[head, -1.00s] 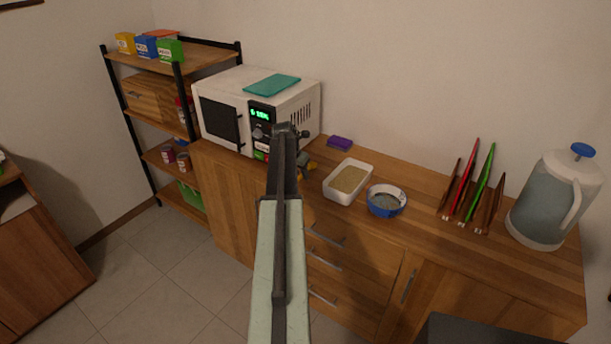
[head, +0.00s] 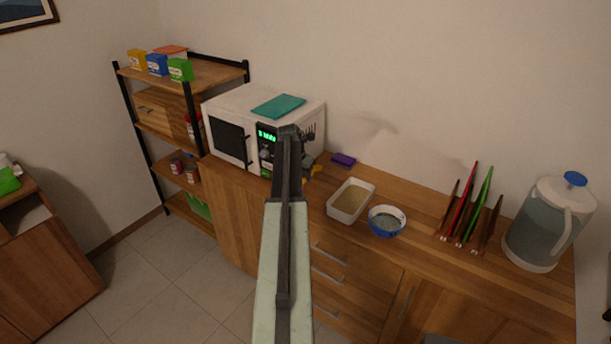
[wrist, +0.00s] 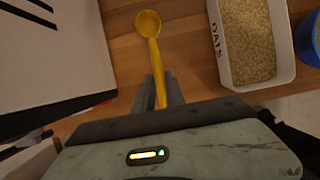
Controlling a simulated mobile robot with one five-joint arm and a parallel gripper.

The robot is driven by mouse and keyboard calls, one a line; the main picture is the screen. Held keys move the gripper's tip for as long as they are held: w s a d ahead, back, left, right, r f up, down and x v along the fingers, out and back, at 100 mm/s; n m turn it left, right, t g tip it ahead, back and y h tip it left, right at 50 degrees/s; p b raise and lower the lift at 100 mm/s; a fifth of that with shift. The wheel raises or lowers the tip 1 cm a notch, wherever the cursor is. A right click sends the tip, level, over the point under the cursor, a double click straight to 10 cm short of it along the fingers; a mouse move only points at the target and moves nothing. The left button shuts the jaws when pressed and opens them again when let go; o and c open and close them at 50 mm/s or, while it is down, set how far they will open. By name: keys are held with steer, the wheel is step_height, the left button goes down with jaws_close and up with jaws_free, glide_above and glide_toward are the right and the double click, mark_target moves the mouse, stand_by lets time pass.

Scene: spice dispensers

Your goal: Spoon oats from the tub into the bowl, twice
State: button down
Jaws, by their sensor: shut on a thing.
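My gripper (wrist: 160,88) is shut on the handle of a yellow spoon (wrist: 157,62). The spoon's round bowl end points away from the gripper, above the wooden counter, and looks empty. The white tub (wrist: 283,75), marked OATS and holding pale oats (wrist: 247,40), is right of the spoon in the wrist view, apart from it. The blue bowl (wrist: 309,45) is cut off at the right edge there. In the head view, the tub (head: 333,210) stands left of the bowl (head: 374,228). My arm hides most of the gripper there; a bit of yellow shows beside it.
A white microwave (head: 225,104) with a teal item on top stands left of the tub. A purple block (head: 343,160) lies behind the tub. A rack with red and green boards (head: 478,205) and a jug (head: 540,230) stand to the right. Bare counter lies between bowl and rack.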

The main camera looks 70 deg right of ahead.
steer(key=shift+r+p, duration=0.35)
steer(key=shift+r, duration=0.6)
steer(key=shift+f, duration=0.1)
steer(key=s+a+r+m+t+y+p, duration=0.1)
steer(key=a+r+m+t+y+p, duration=0.1)
steer(key=a, duration=1.1)
steer(key=s+a+r+m+t+y+p, duration=0.1)
steer(key=a+r+m+y+p, duration=0.3)
steer(key=a, duration=0.9)
steer(key=shift+a+r+m+t+p, duration=0.2)
steer(key=shift+r+m+t+p, duration=0.3)
steer(key=shift+r+m+p, duration=0.55)
steer(key=shift+s+f, duration=0.15)
steer(key=shift+f, duration=0.05)
